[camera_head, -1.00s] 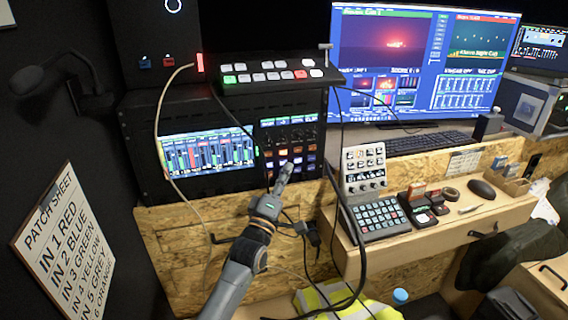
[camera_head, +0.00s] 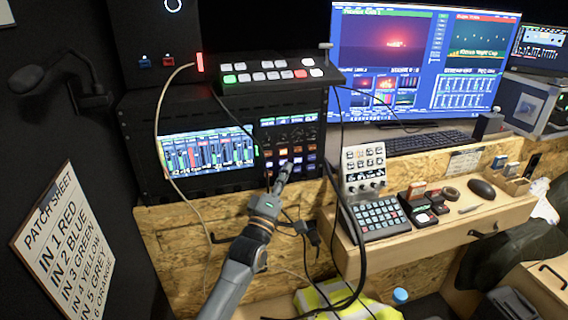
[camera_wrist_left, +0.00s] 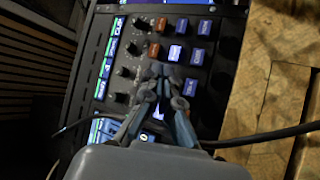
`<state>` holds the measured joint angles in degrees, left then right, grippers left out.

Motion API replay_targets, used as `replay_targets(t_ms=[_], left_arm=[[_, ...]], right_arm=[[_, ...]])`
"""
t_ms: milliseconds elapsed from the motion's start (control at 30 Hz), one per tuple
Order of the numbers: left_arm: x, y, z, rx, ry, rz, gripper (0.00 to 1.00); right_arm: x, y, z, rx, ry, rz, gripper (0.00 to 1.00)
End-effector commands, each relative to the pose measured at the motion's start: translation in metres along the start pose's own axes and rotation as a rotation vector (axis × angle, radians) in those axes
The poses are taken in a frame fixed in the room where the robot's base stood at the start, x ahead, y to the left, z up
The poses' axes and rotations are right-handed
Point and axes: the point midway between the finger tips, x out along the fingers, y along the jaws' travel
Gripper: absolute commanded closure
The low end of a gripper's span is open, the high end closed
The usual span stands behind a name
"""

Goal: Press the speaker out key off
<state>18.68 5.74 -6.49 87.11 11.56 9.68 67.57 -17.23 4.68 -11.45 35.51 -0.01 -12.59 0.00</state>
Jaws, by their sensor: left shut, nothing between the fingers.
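The key panel (camera_head: 289,136) is in the black rack, right of the mixer screen. It has orange and blue-violet keys in rows below knobs. The left wrist view shows orange keys (camera_wrist_left: 153,50), a bright lavender key (camera_wrist_left: 175,53) and dark blue keys (camera_wrist_left: 197,57). The labels are too small to read, so I cannot tell which is the speaker out key. My left gripper (camera_head: 287,164) is shut and empty, its tips over the lower keys. In the wrist view the fingers (camera_wrist_left: 160,72) cover part of the keys; contact cannot be told. My right gripper is out of view.
A switcher panel (camera_head: 272,75) juts out above the rack. A pale cable (camera_head: 157,130) hangs across the rack, and dark cables hang near my left arm. The wooden desk (camera_head: 400,245) with a keypad (camera_head: 377,217) is to the right.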

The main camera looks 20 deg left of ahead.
Motion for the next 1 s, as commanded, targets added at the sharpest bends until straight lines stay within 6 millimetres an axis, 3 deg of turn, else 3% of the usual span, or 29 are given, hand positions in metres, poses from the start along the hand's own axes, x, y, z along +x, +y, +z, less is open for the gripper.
replay_targets(t_ms=[1000], left_arm=[[0.0088, -0.0067, -0.0066, 0.001, 0.0, 0.0, 1.0]], right_arm=[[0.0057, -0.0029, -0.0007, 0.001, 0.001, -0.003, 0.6]])
